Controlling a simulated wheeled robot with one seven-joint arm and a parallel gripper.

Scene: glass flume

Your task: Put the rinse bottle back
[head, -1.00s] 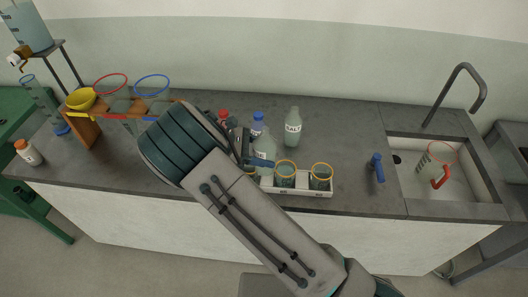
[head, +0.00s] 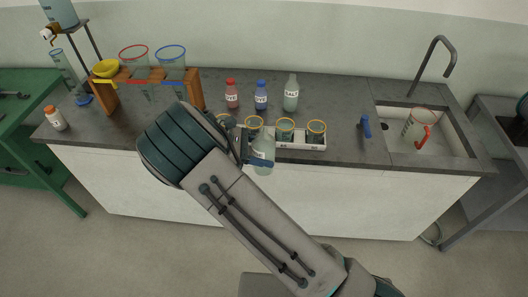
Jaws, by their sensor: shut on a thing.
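My gripper (head: 254,152) is shut on a pale, clear rinse bottle (head: 264,149). It holds the bottle roughly upright, in front of the bench's front edge in the picture. The gripper hides part of the bottle, and no label on it can be read. On the grey worktop (head: 345,105), a red-capped bottle (head: 231,94), a blue-capped bottle (head: 261,96) and a clear labelled bottle (head: 291,93) stand in a row at the back.
A white tray (head: 300,146) with yellow-rimmed beakers (head: 316,132) sits at the front edge, partly behind my gripper. A wooden rack (head: 195,90) with funnels stands left.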

